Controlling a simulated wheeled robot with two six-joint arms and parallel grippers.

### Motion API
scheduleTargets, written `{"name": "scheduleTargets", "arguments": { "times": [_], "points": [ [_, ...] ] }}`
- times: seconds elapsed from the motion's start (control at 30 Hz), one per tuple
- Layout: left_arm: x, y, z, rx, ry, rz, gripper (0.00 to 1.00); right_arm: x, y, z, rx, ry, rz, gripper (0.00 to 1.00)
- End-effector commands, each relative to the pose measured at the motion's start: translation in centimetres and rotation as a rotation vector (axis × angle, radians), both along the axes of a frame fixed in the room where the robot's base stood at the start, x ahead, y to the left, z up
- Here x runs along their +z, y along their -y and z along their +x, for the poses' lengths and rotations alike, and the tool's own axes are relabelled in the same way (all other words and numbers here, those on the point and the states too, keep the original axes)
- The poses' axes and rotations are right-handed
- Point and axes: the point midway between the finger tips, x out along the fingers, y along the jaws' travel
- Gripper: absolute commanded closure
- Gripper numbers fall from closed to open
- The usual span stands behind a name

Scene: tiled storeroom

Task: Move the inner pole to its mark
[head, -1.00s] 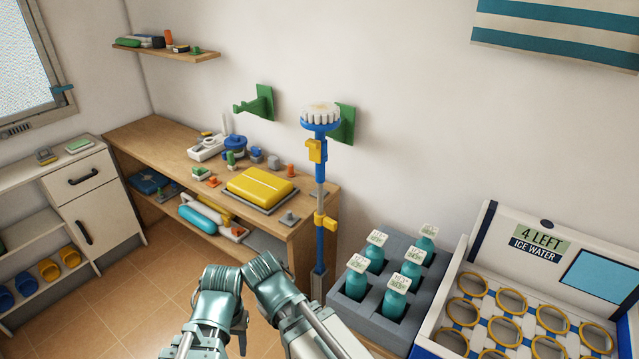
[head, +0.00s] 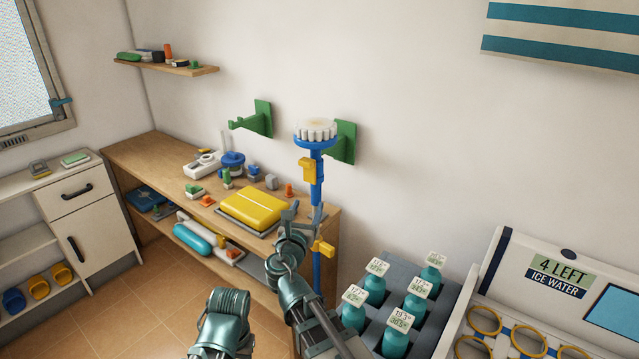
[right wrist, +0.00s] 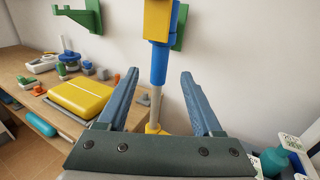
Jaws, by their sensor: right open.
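An upright telescoping pole with a white brush head (head: 317,131) stands in front of the wall. It has a blue upper section (head: 317,190) with a yellow clamp (head: 307,171), and a blue lower section with a second yellow clamp (head: 323,249). The grey inner pole (right wrist: 156,102) shows between the clamps in the right wrist view; my gripper largely hides it in the head view. My right gripper (head: 301,208) is open at the height of the inner pole. Its fingers (right wrist: 158,82) appear on either side of the pole, not visibly touching it. My left arm is low, its fingertips unseen.
Green wall brackets (head: 262,119) are behind the pole. A wooden bench (head: 160,160) holds a yellow case (head: 254,207) and small parts. A grey crate (head: 400,268) with teal bottles and a white ice-water box (head: 478,285) stand at right.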

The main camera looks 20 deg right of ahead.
Motion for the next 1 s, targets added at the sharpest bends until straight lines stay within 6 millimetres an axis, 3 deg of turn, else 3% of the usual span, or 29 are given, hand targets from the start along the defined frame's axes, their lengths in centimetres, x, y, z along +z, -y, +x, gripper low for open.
{"name": "scheduleTargets", "arguments": {
  "times": [0.17, 0.6, 0.8, 1.0],
  "points": [
    [0.0, 0.0, 0.0, 0.0, 0.0, 0.0, 0.5, 0.0, 0.7, 1.6, -0.003, 0.001, 0.004, 0.33],
    [0.0, 0.0, 0.0, 0.0, 0.0, 0.0, 0.5, 0.0, 4.7, 9.3, -0.003, 0.001, 0.006, 0.33],
    [0.0, 0.0, 0.0, 0.0, 0.0, 0.0, 0.5, 0.0, 5.8, 11.4, -0.002, 0.001, 0.007, 0.33],
    [0.0, 0.0, 0.0, 0.0, 0.0, 0.0, 0.5, 0.0, 6.3, 12.2, -0.002, 0.001, 0.007, 0.33]
  ]
}}
